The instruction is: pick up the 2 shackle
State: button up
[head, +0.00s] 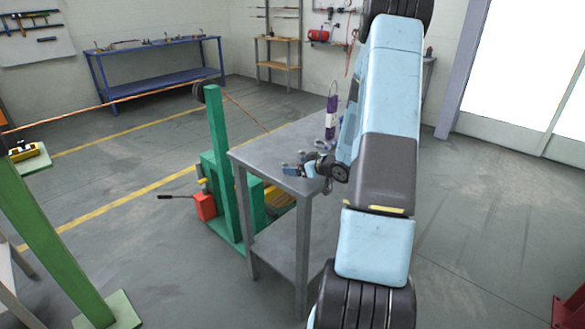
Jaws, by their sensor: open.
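The grey metal workbench (262,153) stands in the middle of the head view. My gripper (305,167) is low over its near end, with my arm coming in from the right. Small blue and grey pieces (290,170) show at the bench corner beside my gripper. They look like shackle parts, but they are too small to tell from the fingers with certainty. The gripper is open, and I see nothing held between its fingers. I cannot tell whether the fingers touch anything. My wrist and forearm hide part of the benchtop to the right.
A green post (217,165) with a red box (205,206) stands left of the bench. A blue bench (155,72) is along the back wall. The floor at right is mostly clear.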

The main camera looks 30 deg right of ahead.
jog(key=shift+w+a+f, duration=0.1)
jog(key=shift+w+f, duration=0.05)
jog(key=shift+w, duration=0.25)
jog(key=shift+c, duration=0.3)
jog(key=c, duration=1.2)
